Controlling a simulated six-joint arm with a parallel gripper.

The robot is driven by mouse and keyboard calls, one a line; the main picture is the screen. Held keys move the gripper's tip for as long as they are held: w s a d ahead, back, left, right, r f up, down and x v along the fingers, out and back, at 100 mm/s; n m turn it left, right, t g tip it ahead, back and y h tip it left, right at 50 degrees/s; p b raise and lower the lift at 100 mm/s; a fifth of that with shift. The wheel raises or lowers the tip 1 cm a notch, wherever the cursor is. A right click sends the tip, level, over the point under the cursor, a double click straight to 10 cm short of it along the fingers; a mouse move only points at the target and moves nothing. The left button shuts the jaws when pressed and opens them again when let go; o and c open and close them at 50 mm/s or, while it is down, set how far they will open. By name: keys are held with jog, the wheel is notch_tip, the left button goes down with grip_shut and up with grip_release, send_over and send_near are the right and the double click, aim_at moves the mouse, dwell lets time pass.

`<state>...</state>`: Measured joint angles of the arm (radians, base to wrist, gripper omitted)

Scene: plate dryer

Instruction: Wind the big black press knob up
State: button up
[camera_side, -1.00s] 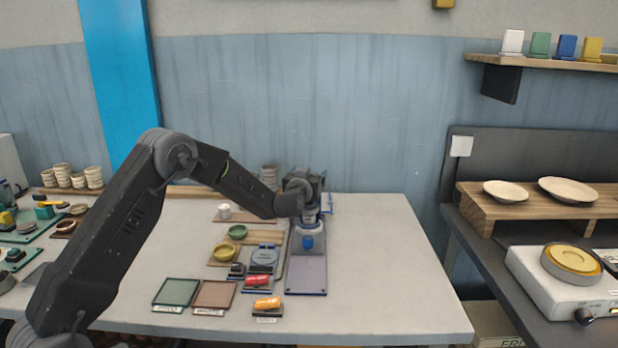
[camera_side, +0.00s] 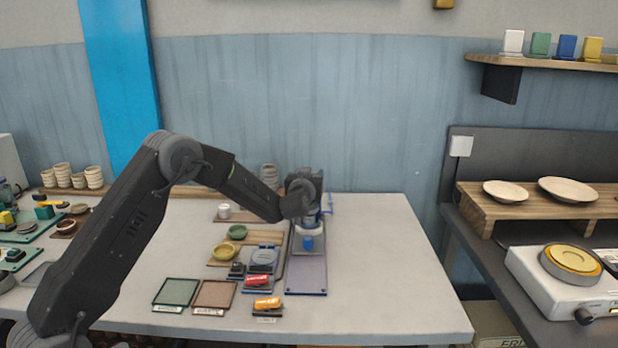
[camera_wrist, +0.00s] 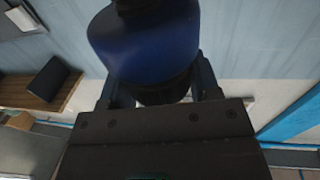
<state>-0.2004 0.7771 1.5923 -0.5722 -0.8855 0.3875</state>
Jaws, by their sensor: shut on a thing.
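The press stands on a long grey base plate (camera_side: 306,275) on the table, with a blue part (camera_side: 307,243) low at its front. My gripper (camera_side: 309,213) is at the top of the press, pointing down in the side view. The wrist view shows my gripper's fingers (camera_wrist: 160,88) on either side of a dark round part, which I take to be the black press knob (camera_wrist: 163,94). The fingers are shut on it. A large blue rounded body (camera_wrist: 148,45) is beyond it. The fingertip contact and most of the knob are hidden.
Two shallow trays (camera_side: 176,292) lie at the front. The table right of the press is clear.

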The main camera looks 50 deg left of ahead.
jog(key=shift+r+n+g+y, duration=0.15)
jog(key=shift+n+g+y, duration=1.75)
jog(key=shift+g+y, duration=0.2)
jog(key=o, duration=0.9)
jog(key=shift+d, duration=0.15)
jog(key=v, duration=1.3)
jog(key=shift+s+d, duration=0.2)
jog(key=shift+d, duration=0.05)
